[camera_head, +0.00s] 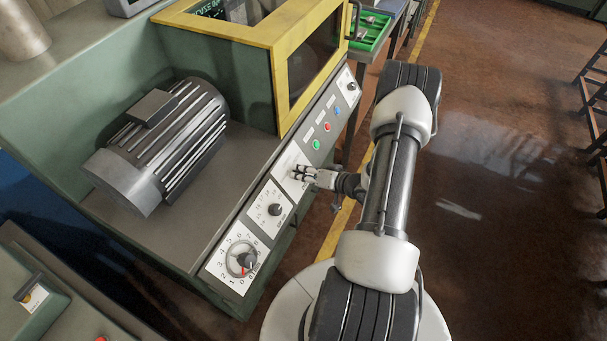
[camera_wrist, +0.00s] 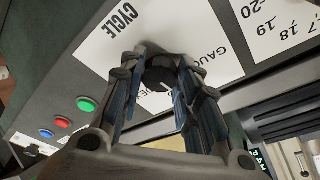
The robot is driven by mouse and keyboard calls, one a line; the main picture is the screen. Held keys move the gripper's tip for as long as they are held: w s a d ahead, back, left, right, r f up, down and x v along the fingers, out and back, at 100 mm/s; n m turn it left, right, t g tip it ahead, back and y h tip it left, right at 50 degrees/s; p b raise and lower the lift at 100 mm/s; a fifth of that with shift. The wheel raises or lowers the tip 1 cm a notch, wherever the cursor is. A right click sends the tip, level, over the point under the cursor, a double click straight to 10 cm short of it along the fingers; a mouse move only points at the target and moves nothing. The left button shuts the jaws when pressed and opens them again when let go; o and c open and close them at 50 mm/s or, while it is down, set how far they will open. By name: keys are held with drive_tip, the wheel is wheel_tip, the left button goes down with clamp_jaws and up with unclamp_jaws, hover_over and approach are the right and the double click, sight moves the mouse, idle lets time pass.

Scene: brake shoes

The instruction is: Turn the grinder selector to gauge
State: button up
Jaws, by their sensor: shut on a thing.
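The selector, a dark round knob (camera_wrist: 160,74), sits on a white label plate (camera_wrist: 185,25) lettered CYCLE and partly covered GAUGE. My gripper (camera_wrist: 165,75) is shut on the knob, one finger on each side of it. A short pale mark shows on the knob's lower edge, but the fingers hide much of it, so I cannot tell its setting for sure. In the head view my gripper (camera_head: 304,174) meets the grinder's sloped front panel at this plate (camera_head: 288,162). The knob is hidden there.
Green (camera_head: 316,145), red (camera_head: 326,127) and blue buttons line the panel above the selector. Below are a smaller dial (camera_head: 275,210) and a large numbered dial (camera_head: 241,259). A motor (camera_head: 160,145) stands behind the panel. Open floor (camera_head: 490,190) lies right of my arm.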

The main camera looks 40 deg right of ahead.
drive_tip(key=n, duration=0.3)
drive_tip(key=n+y+b, duration=0.1)
drive_tip(key=n, duration=0.2)
drive_tip(key=shift+d+f+y+b, duration=0.1)
drive_tip(key=shift+d+y+b, duration=0.05)
drive_tip(key=shift+y+b, duration=0.15)
drive_tip(key=n+y+b, duration=0.1)
drive_tip(key=n, duration=0.4)
drive_tip(key=shift+n, duration=0.4)
drive_tip(key=o, duration=1.1)
drive_tip(key=shift+d, duration=0.1)
drive_tip(key=v, duration=1.2)
